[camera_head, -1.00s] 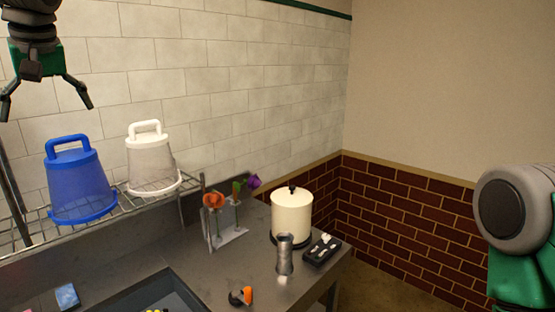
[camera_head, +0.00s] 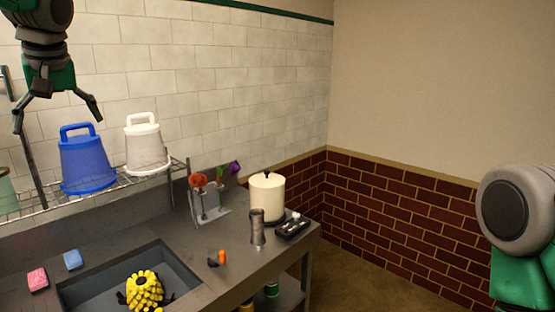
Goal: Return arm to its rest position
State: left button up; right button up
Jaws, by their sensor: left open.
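My left gripper (camera_head: 58,115) hangs from the upper left, its two fingers spread wide and empty. It appears in front of the tiled wall, just above and to the left of the blue bucket (camera_head: 86,164), with a finger close to the bucket's handle in the picture. I cannot tell the depth between them. Part of my right arm (camera_head: 516,215) shows at the right edge; its gripper is out of the picture.
A white bucket (camera_head: 146,148) stands beside the blue one on a wire shelf (camera_head: 115,182).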

pick_arm(q)
jog(key=s+d+f+m+h, duration=0.15)
jog(key=d+f, duration=0.25)
jog(key=f, duration=0.9)
jog(key=s+d+f+m+g, duration=0.1)
jog(key=d+f+m, duration=0.2)
jog(key=f, duration=0.9)
jog(key=s+d+f+m+h, duration=0.15)
jog(key=d+f, duration=0.25)
jog(key=f, duration=0.9)
jog(key=s+d+f+m, duration=0.2)
jog(key=s+d+f, duration=0.1)
jog(key=s+f, duration=0.95)
jog(key=s+d+f+m+g, duration=0.1)
jog(key=s+d+f, duration=0.1)
jog(key=s, duration=0.6)
jog(key=s+d+f+m, duration=0.1)
jog(key=s+d+f, duration=0.1)
jog(key=s, duration=0.7)
notch_tip(320, 180, down, 17)
jog(key=b, duration=1.7)
jog(key=shift+f, duration=0.15)
pick_arm(e)
notch_tip(320, 180, down, 18)
jog(key=shift+w+d+r, duration=0.2)
jog(key=shift+w+r, duration=0.05)
